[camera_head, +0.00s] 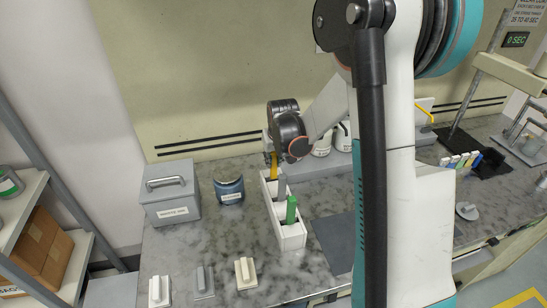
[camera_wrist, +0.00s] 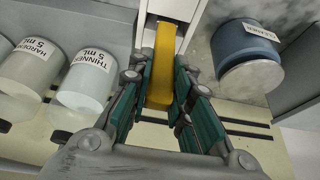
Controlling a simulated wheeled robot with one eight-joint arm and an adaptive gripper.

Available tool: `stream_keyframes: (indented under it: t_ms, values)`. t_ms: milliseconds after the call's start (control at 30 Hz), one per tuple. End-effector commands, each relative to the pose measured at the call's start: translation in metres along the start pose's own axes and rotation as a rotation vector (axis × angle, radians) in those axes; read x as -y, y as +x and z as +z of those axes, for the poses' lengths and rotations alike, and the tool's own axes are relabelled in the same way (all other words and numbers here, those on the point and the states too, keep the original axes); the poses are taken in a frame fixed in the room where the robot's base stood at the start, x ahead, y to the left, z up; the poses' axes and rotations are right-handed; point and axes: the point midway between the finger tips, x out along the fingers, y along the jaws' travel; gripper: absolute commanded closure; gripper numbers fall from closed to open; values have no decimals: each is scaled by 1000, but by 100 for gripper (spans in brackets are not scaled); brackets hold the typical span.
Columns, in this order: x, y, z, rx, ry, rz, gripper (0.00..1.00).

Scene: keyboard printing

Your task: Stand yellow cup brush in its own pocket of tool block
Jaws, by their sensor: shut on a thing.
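The yellow cup brush (camera_head: 274,166) is upright at the block's far end. In the wrist view, my gripper (camera_wrist: 160,64) is shut on the yellow handle (camera_wrist: 163,45), with a green-padded finger on each side. The handle's far end meets the white block (camera_wrist: 187,9) at the top of that view. The brush's lower end is hidden, so I cannot tell how deep it sits.
A blue jar (camera_head: 229,190) and a grey waste-ink box (camera_head: 171,195) stand left of the block. White bottles (camera_wrist: 83,82) stand close by my gripper's other side. Several small handled blocks (camera_head: 203,284) lie in front. A dark mat (camera_head: 338,240) lies right of the block.

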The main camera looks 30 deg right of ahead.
Motion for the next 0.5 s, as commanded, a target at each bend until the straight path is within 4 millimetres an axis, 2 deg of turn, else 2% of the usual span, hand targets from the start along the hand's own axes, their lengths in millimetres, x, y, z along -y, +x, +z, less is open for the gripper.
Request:
stream_keyframes:
  t_ms: [233, 267, 367, 500]
  values:
    - [0, 1, 0, 0, 0, 0, 100]
    - [0, 1, 0, 0, 0, 0, 79]
    - [0, 1, 0, 0, 0, 0, 58]
    - [0, 1, 0, 0, 0, 0, 58]
